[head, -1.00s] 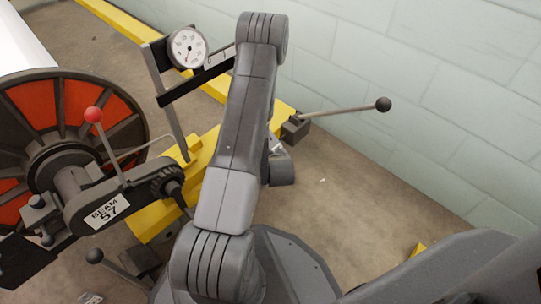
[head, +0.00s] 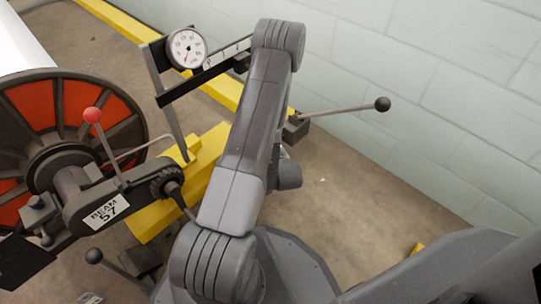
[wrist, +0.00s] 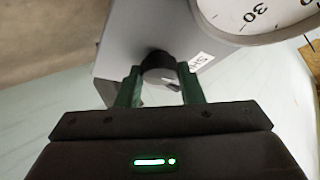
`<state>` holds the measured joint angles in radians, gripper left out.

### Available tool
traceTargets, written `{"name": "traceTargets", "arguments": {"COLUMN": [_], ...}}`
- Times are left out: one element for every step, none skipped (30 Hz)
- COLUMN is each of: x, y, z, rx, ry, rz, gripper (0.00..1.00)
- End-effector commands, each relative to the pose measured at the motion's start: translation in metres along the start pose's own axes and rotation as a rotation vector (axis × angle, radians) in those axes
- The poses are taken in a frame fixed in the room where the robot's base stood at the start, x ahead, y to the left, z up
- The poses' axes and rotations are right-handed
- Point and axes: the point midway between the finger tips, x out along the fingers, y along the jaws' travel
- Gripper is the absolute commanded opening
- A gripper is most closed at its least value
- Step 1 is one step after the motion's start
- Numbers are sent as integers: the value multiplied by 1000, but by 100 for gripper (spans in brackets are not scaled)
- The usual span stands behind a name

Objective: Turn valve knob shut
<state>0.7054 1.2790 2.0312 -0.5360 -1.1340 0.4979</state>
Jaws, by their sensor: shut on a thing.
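A dark round valve knob (wrist: 158,62) sticks out of a grey box (wrist: 118,42) in the wrist view. My gripper (wrist: 158,80) is shut on the knob, with one green finger on each side of it. The lower part of the knob face looks lighter grey; how far the knob is turned cannot be told. In the head view my own arm hides the knob and my gripper.
A round dial (wrist: 255,12) sits close at the upper right of the knob in the wrist view. In the head view, a gauge (head: 187,49), a red-tipped lever (head: 92,115), a black-knobbed lever (head: 382,104) and yellow beams (head: 150,215) surround my arm. A pale block wall stands behind.

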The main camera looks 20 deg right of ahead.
Motion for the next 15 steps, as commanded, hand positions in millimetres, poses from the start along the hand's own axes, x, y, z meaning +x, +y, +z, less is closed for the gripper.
{"name": "traceTargets", "arguments": {"x": [0,0,0,0,0,0,0,0,0,0,0,0,-2,-3,-6], "y": [0,0,0,0,0,0,0,0,0,0,0,0,0,0,0], "z": [0,0,0,0,0,0,0,0,0,0,0,0,0,-1,-1], "rx": [-1,-1,-1,0,0,0,0,0,0,0,0,0,1,1,1], "ry": [1,1,1,1,1,1,1,1,1,1,1,1,1,1,1], "rz": [1,1,1,1,1,1,1,1,1,1,1,1,1,1,2], "gripper": [38,44,52,56,56,56,56,56,56,56,56,56,56,56,56]}}
